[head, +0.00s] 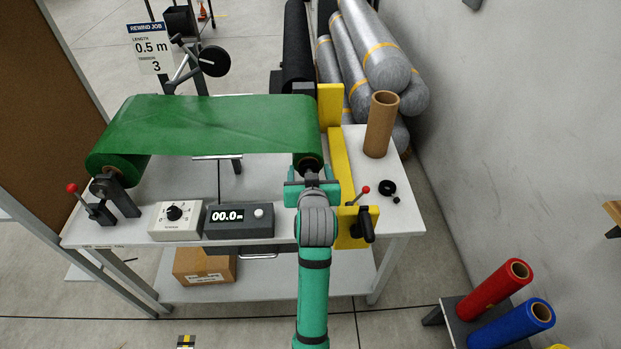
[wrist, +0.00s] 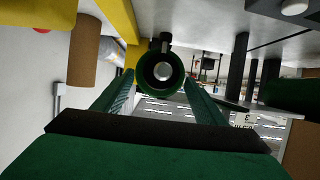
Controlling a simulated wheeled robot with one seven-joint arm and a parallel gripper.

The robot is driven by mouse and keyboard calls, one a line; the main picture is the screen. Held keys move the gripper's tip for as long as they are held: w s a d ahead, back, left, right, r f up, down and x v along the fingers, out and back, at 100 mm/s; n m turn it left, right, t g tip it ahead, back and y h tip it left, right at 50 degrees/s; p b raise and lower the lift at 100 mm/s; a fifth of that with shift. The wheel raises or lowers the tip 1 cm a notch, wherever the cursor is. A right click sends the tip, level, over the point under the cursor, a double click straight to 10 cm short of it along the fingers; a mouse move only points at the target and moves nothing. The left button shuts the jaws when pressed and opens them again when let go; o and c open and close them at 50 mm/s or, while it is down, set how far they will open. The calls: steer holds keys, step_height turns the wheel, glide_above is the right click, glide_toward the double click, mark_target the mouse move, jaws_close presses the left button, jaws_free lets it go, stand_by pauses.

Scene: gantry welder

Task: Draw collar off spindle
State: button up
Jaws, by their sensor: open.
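The spindle (wrist: 163,70) shows in the wrist view as a bright round end pointing at the camera. A dark ring surrounds it, inside the green roll end (wrist: 143,84); I cannot tell whether this ring is the collar. My gripper (wrist: 158,78) is open, one teal finger on each side of the spindle end, with nothing visibly clamped. In the head view my gripper (head: 311,176) is at the near end of the right green roll (head: 307,159) and hides most of the spindle. A loose black ring (head: 388,187) lies on the table at right.
A small black knob (head: 396,199) lies by the loose ring. A cardboard tube (head: 380,127) stands behind them. A yellow bracket (head: 343,165) and a red-knobbed lever (head: 364,190) are close right of my gripper. A display box (head: 240,220) sits to its left.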

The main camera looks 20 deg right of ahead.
steer(key=shift+w+d+f, duration=0.2)
steer(key=shift+w+f, duration=0.05)
steer(key=shift+w, duration=0.35)
steer(key=shift+c, duration=0.2)
steer(key=c, duration=1.2)
steer(key=shift+s+a, duration=0.4)
steer(key=shift+s, duration=1.05)
steer(key=shift+s+a, duration=0.45)
steer(key=shift+s, duration=1)
steer(key=shift+s+a, duration=0.4)
steer(key=shift+s, duration=1.05)
